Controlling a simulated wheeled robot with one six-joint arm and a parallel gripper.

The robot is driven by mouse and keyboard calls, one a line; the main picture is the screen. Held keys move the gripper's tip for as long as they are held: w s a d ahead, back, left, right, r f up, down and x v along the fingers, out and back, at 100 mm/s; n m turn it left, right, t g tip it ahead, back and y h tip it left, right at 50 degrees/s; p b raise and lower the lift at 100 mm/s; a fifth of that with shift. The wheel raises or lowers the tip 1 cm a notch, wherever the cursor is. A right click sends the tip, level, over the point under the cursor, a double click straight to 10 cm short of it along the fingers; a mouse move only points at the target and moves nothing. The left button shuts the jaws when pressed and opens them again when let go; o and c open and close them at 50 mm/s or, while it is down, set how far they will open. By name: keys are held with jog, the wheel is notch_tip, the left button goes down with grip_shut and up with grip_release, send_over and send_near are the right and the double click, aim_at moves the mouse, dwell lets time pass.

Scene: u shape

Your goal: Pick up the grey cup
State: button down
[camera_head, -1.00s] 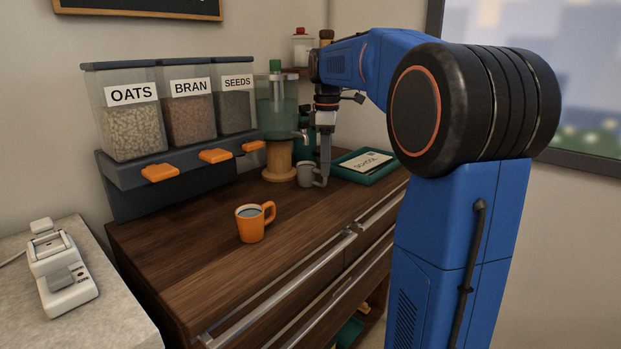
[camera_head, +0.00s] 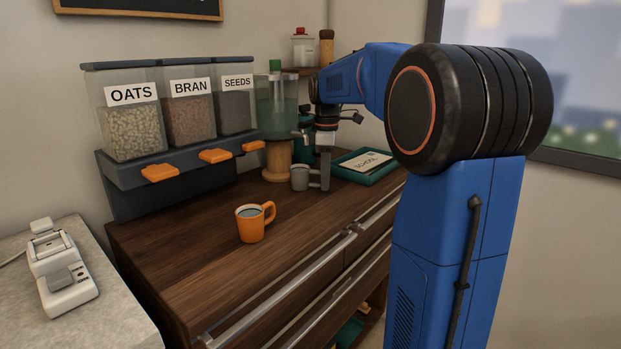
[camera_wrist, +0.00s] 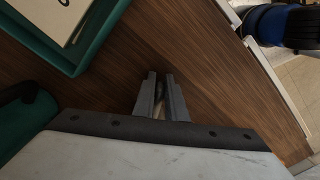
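The grey cup (camera_head: 300,178) stands upright on the dark wooden counter, beside the wooden foot of the dispenser. My gripper (camera_head: 325,182) points down at the cup's right side, very close to it or touching. The cup's handle side is hidden behind the fingers. In the wrist view the two grey fingers (camera_wrist: 160,88) are a narrow gap apart, with a small dark grey patch between them. I cannot tell whether that patch is the handle or whether the fingers grip it. The cup's body does not show clearly there.
An orange mug (camera_head: 250,224) stands nearer on the counter. A teal tray (camera_head: 346,174) with a book lies to the right of my gripper. The green-topped dispenser (camera_head: 276,110) and labelled bins (camera_head: 190,105) stand behind. The counter's front middle is clear.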

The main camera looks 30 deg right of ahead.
jog(key=shift+r, duration=0.15)
dwell(0.5)
jog(key=shift+s+d+r, duration=0.1)
jog(key=shift+s+r, duration=0.1)
jog(key=shift+r, duration=3.1)
jog(key=s+d, duration=0.3)
jog(key=s, duration=0.6)
jog(key=s+d, duration=0.3)
jog(key=s, duration=0.6)
jog(key=shift+d, duration=0.25)
jog(key=shift+s, duration=0.2)
